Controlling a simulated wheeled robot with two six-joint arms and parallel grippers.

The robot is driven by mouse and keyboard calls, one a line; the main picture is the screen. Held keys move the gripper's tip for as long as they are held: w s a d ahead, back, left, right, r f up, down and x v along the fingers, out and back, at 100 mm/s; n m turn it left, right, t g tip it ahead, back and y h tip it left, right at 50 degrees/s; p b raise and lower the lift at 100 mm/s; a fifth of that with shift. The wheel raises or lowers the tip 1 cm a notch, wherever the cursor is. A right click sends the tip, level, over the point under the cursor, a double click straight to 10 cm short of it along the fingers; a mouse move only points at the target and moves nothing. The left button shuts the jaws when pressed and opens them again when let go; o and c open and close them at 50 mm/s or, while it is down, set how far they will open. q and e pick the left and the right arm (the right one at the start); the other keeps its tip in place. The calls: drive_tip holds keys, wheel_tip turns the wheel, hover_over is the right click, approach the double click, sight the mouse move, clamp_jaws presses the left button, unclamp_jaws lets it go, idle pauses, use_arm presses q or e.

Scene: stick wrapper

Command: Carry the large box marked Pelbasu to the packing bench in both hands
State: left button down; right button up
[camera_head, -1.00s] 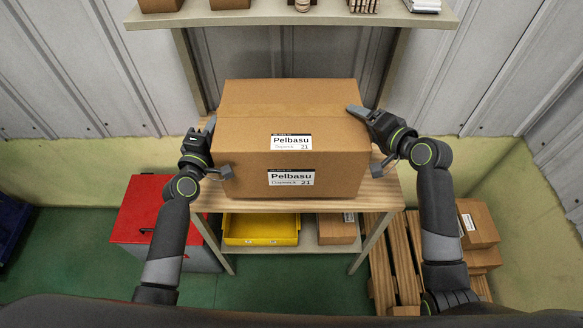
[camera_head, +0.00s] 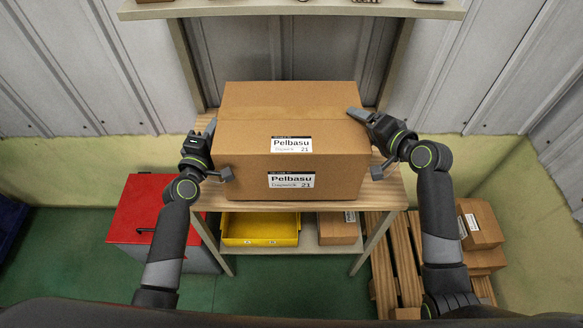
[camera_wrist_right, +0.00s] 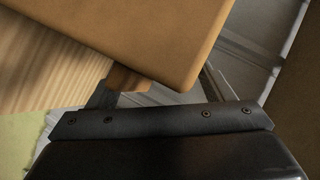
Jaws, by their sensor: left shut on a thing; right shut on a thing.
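The large brown Pelbasu box (camera_head: 250,150) is upright over the wooden top of a shelf unit (camera_head: 385,190), with white labels on its top and front. My left gripper (camera_head: 214,150) is shut on its left side. My right gripper (camera_head: 368,143) is shut on its right side. In the right wrist view the box (camera_wrist_right: 130,35) fills the upper part, close to the gripper (camera_wrist_right: 160,100). Whether the box's underside touches the wood cannot be told. The packing bench cannot be identified here.
An upper shelf (camera_head: 290,10) crosses behind the box. Below are a yellow bin (camera_head: 260,230) and a small carton (camera_head: 338,230). A red cabinet (camera_head: 148,205) stands left; a wooden pallet (camera_head: 403,250) and cartons (camera_head: 480,225) lie right. Green floor shows in front.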

use_arm(q)
drive_tip(key=shift+w+d+f+b, duration=0.15)
drive_tip(key=shift+d+f+b, duration=0.2)
drive_tip(key=shift+b, duration=0.65)
use_arm(e)
drive_tip(key=shift+a+f, duration=0.25)
drive_tip(key=shift+f, duration=0.65)
use_arm(q)
drive_tip(key=c, duration=1.7)
unclamp_jaws()
drive_tip(key=shift+a+f, duration=0.15)
drive_tip(key=shift+f, duration=0.15)
use_arm(e)
drive_tip(key=o, duration=1.8)
drive_tip(key=shift+s+f, duration=0.2)
use_arm(q)
drive_tip(key=shift+o, duration=1.1)
drive_tip(key=shift+s, duration=0.3)
use_arm(e)
drive_tip(key=shift+o, duration=1.2)
drive_tip(key=shift+s+d+r, duration=0.1)
use_arm(q)
drive_tip(key=shift+s, duration=0.15)
use_arm(e)
drive_tip(key=shift+s+r, duration=0.1)
use_arm(q)
drive_tip(key=shift+a, duration=0.1)
use_arm(e)
drive_tip(key=shift+d, duration=0.1)
